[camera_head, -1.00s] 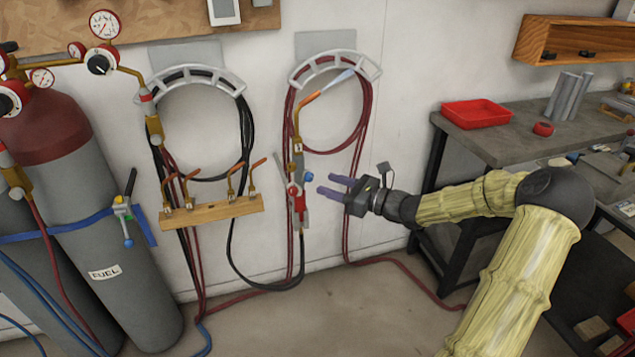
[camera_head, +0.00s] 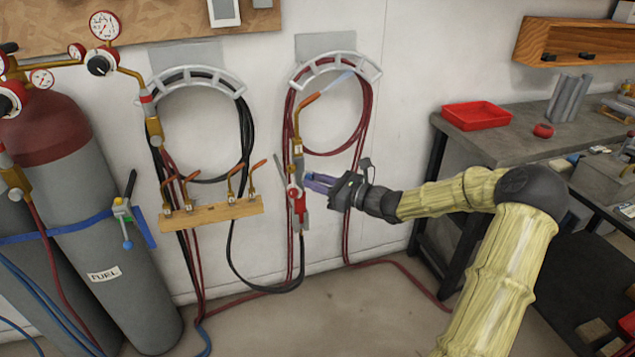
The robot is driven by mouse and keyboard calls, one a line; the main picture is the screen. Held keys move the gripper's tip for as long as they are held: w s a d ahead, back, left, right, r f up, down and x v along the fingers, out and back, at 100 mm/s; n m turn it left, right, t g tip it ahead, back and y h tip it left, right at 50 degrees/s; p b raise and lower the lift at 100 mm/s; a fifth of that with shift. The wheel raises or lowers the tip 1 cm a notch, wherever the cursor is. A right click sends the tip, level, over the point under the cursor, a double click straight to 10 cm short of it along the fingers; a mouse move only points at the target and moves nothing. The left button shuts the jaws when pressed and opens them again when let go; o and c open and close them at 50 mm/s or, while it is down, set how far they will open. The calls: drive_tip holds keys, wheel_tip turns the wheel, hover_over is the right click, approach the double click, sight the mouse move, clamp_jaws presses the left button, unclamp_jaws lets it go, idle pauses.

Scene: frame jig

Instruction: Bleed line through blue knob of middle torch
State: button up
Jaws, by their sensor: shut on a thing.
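A brass-and-grey torch (camera_head: 297,150) with a copper tip hangs upright below the right-hand hose hanger, with a red knob (camera_head: 291,192) on its left and a red part at its lower body. A pale blue streak (camera_head: 338,84) shows at its tip. My gripper (camera_head: 308,183) reaches in from the right with its purple fingers at the torch's right side, where the blue knob sits. The fingers are closed on the blue knob, which they hide. How far the knob is turned cannot be seen.
Dark red hose coils hang on the right hanger (camera_head: 338,67), dark hoses on the left hanger (camera_head: 190,80). A wooden rack (camera_head: 212,212) with copper tips is left of the torch. Gas cylinders (camera_head: 98,200) stand far left. A workbench (camera_head: 470,140) with a red tray is right.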

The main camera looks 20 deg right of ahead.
drive_tip(key=shift+d+f+n+b, duration=0.1)
drive_tip(key=shift+n+b, duration=0.25)
drive_tip(key=shift+n, duration=0.05)
drive_tip(key=n+b, duration=1.7)
drive_tip(key=b, duration=0.3)
drive_tip(key=shift+b, duration=0.3)
drive_tip(key=o, duration=1)
drive_tip(key=shift+d+r, duration=0.1)
drive_tip(key=shift+r, duration=0.1)
